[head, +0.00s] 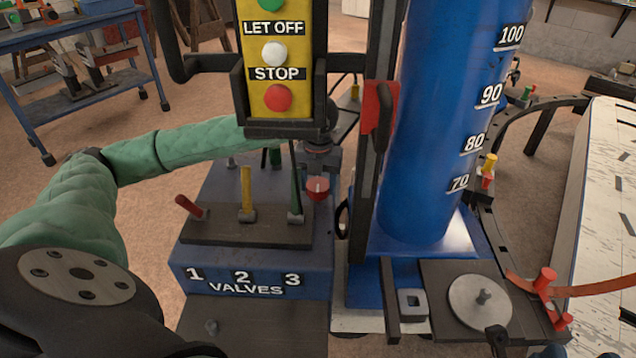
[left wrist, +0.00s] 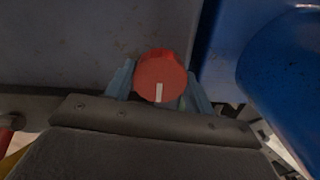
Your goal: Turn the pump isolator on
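The pump isolator appears to be the red round knob (head: 317,189) with a white mark, at the right end of the blue valve box. It also shows in the left wrist view (left wrist: 160,72), its white mark pointing to the picture's bottom. My left gripper (head: 319,158) is at the knob, its green arm reaching in behind the hanging control box. In the left wrist view its two bluish fingers stand one on each side of the knob, close to it. Whether they touch it I cannot tell. My right gripper does not show.
The yellow control box (head: 274,60) hangs in front of my left forearm. Valve levers, red (head: 190,207), yellow (head: 246,190) and green (head: 296,195), stand left of the knob. A tall blue cylinder (head: 440,120) rises close on the right.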

